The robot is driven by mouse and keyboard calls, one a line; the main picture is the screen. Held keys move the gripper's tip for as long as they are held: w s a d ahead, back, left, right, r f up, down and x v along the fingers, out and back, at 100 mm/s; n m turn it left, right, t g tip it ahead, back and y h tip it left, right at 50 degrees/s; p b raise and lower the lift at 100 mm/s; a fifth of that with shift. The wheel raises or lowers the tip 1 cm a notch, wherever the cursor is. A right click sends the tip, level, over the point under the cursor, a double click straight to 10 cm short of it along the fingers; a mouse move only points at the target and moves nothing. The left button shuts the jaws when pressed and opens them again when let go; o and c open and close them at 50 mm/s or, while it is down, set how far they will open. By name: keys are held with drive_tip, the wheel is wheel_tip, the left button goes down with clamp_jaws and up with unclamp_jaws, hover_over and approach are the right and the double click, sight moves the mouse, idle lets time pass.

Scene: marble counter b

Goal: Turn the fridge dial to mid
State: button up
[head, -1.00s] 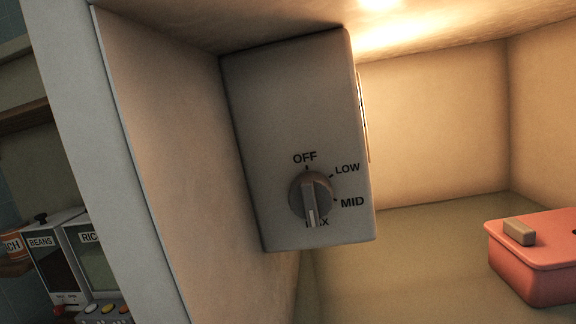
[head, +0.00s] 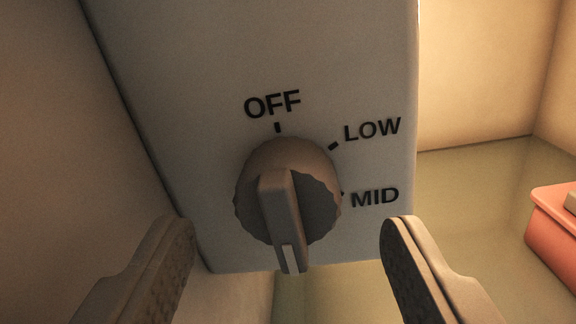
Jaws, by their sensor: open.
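The fridge dial (head: 283,196) is a round, scalloped grey knob with a raised bar across it. The white mark on the bar points down, where the earlier view shows the MAX label, now hidden behind the bar. The dial sits on a pale control box (head: 200,90) with OFF above the knob, LOW at upper right and the MID label (head: 375,197) at right. My gripper (head: 288,240) is open, one finger at lower left and one at lower right of the dial. Neither finger appears to touch the knob.
The fridge's inner side wall (head: 70,150) is close on the left. A pink lidded container (head: 557,230) stands on the fridge floor at the right edge. The space right of the box is open.

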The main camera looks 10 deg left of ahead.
drive_tip(key=shift+w, duration=1.25)
drive_tip(key=c, duration=1)
drive_tip(key=shift+o, duration=0.2)
drive_tip(key=shift+n, duration=2.3)
